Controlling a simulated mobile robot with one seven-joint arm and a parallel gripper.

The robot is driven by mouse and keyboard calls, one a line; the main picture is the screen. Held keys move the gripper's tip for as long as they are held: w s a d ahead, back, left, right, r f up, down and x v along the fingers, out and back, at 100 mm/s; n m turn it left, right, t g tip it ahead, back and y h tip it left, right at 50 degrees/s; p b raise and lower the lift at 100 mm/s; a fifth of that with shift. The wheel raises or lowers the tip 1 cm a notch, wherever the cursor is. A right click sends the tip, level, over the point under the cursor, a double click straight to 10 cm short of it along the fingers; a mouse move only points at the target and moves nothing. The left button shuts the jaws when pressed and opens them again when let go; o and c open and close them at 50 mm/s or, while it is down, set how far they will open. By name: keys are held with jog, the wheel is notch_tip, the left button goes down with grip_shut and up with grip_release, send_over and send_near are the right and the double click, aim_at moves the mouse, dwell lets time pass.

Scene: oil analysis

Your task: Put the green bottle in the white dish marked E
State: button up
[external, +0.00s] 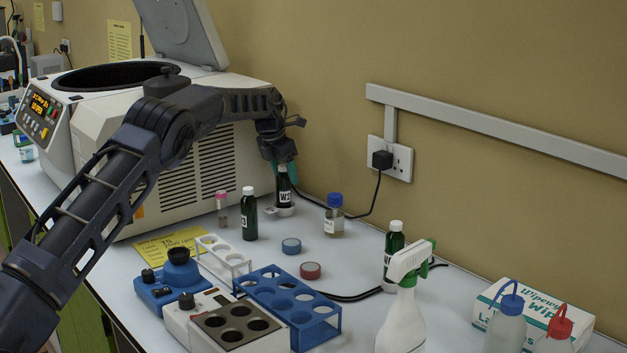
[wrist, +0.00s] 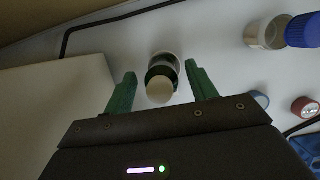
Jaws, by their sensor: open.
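A dark green bottle with a white cap and a label starting with W (external: 284,188) stands upright by the centrifuge. A small white round dish (external: 286,211) shows at its base, and the bottle appears to stand in it; no letter E is legible. In the wrist view the bottle's cap (wrist: 160,89) lies between the fingertips, with the pale dish rim (wrist: 174,58) around its base. My gripper (wrist: 160,72) is open, its green fingers on either side of the bottle with gaps showing. Other dark green bottles stand left (external: 249,214) and right (external: 394,240).
A white centrifuge (external: 190,165) stands close on the left. A blue-capped jar (external: 334,215), a pink-capped vial (external: 222,210), blue tape (external: 291,246) and red tape (external: 311,270) are nearby. A blue rack (external: 287,310) and spray bottle (external: 402,315) are in front. A cable runs behind.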

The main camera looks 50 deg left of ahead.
jog(key=s+d+r+m, duration=0.2)
jog(key=s+d+r, duration=0.15)
jog(key=r, duration=0.65)
jog(key=s+d+r+m, duration=0.2)
jog(key=s+d+r, duration=0.15)
jog(key=r, duration=0.55)
jog(key=s+d+r+m, duration=0.7)
jog(key=s+d+r, duration=0.1)
jog(key=s+d, duration=0.35)
jog(key=s+d+r+m, duration=0.6)
jog(key=s+d+r, duration=0.2)
jog(key=s+d, duration=0.3)
jog(key=s+d+f+m, duration=0.1)
jog(key=s+d+m, duration=0.45)
jog(key=s, duration=0.45)
jog(key=s+d+f+m, duration=0.1)
jog(key=s+d+m, duration=0.4)
jog(key=s, duration=0.5)
jog(key=s+d+f+m, duration=0.2)
jog(key=s+f, duration=0.1)
jog(key=s, duration=0.3)
jog(key=s+d+f+m, duration=0.2)
jog(key=s+f+m, duration=0.1)
jog(key=s, duration=0.4)
jog(key=s+d+f+m+t, duration=0.1)
jog(key=s+d+f+m, duration=0.2)
jog(key=s, duration=0.4)
jog(key=shift+f, duration=0.65)
